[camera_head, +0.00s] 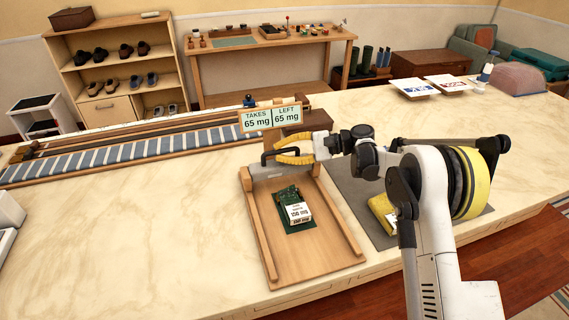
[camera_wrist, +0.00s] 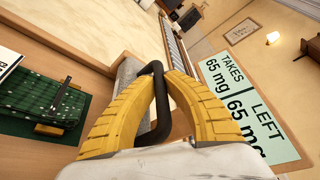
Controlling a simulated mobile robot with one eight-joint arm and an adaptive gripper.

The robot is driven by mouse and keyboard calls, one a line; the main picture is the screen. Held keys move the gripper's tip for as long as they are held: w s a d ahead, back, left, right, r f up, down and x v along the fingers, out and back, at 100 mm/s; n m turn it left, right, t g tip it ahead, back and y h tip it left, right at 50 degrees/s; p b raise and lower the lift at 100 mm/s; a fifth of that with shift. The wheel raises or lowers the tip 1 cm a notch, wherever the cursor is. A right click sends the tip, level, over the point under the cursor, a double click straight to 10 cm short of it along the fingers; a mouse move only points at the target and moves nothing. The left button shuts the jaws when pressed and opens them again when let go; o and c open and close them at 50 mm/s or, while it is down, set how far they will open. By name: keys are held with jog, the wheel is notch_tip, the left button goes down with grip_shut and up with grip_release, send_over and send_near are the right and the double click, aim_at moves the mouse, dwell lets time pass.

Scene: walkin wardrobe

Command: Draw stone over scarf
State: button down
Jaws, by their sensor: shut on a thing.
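The scarf (camera_head: 291,195) is dark green and plaid, folded small with a white printed label, and lies on a dark green pad in the wooden tray (camera_head: 299,257). It also shows at the left of the wrist view (camera_wrist: 40,98). The stone (camera_wrist: 127,72) is a light grey block with a black bar handle (camera_head: 267,158), at the tray's far end beyond the scarf. My gripper (camera_head: 285,155) has its yellow fingers shut on this handle, which also shows in the wrist view (camera_wrist: 160,105). My gripper partly hides the stone. The stone is apart from the scarf.
A sign (camera_head: 271,118) reading "TAKES 65 mg, LEFT 65 mg" stands just behind the stone. Raised wooden rails flank the tray. A yellow folded cloth (camera_head: 382,213) lies on a grey mat to the right. A long striped rack (camera_head: 120,152) lies behind left.

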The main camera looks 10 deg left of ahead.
jog(key=shift+w+a, duration=0.5)
jog(key=shift+w, duration=0.25)
jog(key=shift+w+r, duration=0.1)
jog(key=shift+w, duration=0.05)
jog(key=c, duration=1.7)
grip_release()
jog(key=shift+w+a, duration=0.1)
jog(key=shift+a, duration=0.05)
jog(key=v, duration=1.2)
